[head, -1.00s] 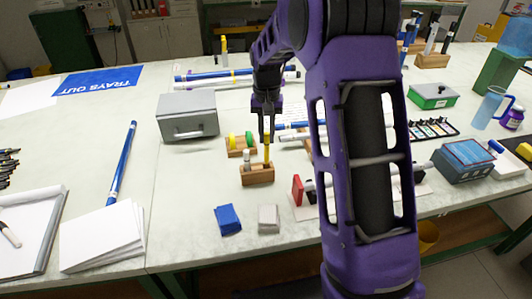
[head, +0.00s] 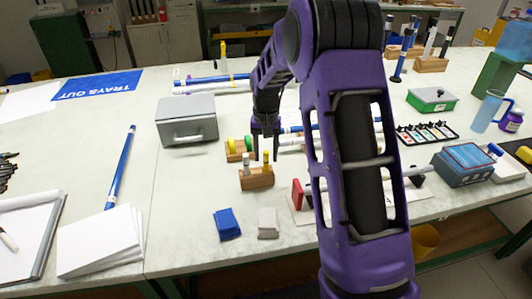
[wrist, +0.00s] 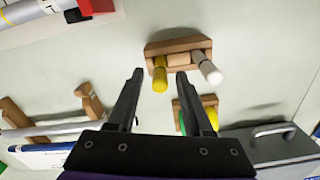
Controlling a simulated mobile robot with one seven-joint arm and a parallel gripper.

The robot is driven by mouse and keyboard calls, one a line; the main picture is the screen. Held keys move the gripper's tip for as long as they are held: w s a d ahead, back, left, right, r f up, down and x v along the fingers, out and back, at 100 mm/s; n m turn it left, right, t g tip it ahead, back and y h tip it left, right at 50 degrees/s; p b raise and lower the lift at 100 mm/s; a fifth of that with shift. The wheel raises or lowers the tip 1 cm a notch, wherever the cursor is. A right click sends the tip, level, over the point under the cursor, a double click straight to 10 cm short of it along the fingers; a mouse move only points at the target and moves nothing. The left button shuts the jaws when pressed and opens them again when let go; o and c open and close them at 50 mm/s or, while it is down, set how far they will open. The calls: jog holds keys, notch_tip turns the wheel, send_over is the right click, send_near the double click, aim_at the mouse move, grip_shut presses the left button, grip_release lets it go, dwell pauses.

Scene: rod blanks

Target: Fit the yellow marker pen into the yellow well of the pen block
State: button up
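The wooden pen block (head: 257,180) stands on the table; it also shows in the wrist view (wrist: 163,47). The yellow marker pen (head: 266,160) stands upright in the right end of the block, with its upper part showing above the wood. In the wrist view the yellow pen (wrist: 160,76) is at the left end. A grey-white pen (head: 246,161) stands at the other end. My gripper (head: 265,159) is open, its fingers apart on either side of the yellow pen without visible contact. The well's own colour is hidden.
A wooden holder with yellow and green discs (head: 235,146) stands just behind the block. A grey metal box (head: 187,120) is at left behind. Blue cards (head: 227,223) and pale cards (head: 267,222) lie in front. A red piece (head: 297,195) stands to the right.

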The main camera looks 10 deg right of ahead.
jog(key=shift+r, duration=0.15)
notch_tip(320, 180, up, 12)
jog(key=p, duration=0.1)
dwell(0.5)
jog(key=shift+r, duration=0.1)
